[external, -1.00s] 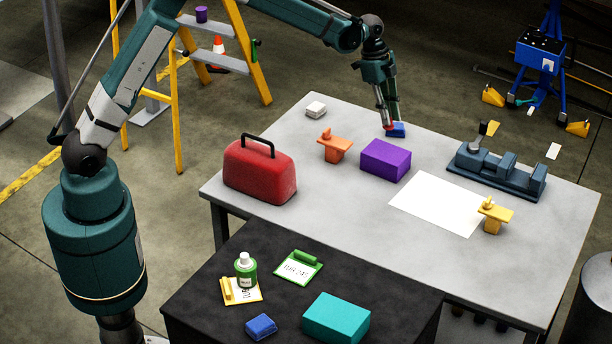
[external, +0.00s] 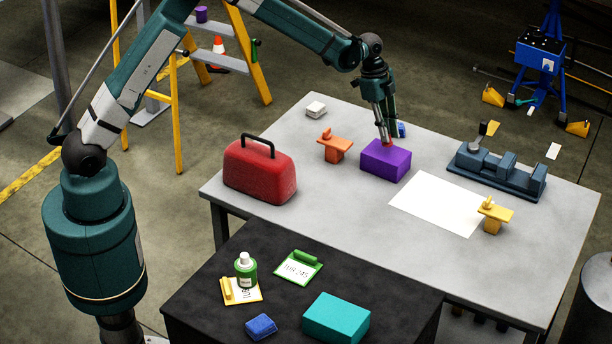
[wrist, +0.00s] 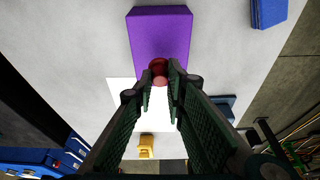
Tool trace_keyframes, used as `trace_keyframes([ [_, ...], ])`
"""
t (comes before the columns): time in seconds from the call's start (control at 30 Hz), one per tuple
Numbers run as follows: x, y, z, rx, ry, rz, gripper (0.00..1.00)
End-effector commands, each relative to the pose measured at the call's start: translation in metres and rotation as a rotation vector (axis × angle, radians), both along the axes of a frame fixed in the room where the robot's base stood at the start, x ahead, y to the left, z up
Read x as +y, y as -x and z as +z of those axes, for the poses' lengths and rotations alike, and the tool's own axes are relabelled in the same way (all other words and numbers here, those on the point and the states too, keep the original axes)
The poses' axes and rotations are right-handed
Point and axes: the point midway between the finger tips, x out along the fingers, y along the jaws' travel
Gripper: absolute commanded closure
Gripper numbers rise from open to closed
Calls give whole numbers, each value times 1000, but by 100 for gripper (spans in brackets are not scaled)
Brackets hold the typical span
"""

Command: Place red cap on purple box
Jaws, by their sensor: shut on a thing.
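The purple box (external: 386,163) lies on the grey table, and it also shows in the wrist view (wrist: 160,32). My gripper (external: 386,144) is over the back part of the box's top. In the wrist view my gripper (wrist: 160,80) is shut on the red cap (wrist: 159,67), which sits between the fingertips over one edge of the box. Only a small bit of the red cap (external: 387,143) shows in the external view. I cannot tell whether the cap touches the box top.
A blue block (external: 401,130) lies just behind the purple box. An orange clamp-like part (external: 335,146) stands to its left, and a white sheet (external: 437,203) lies to its right. A red toolbox (external: 259,172) and a blue-grey vise (external: 499,172) stand farther out.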

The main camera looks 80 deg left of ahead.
Motion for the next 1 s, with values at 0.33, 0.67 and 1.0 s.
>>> trace_keyframes([
  [0.33,0,0,-29,0,0,0,92],
  [0.67,0,0,-30,0,0,0,92],
  [1.0,0,0,-31,0,0,0,71],
])
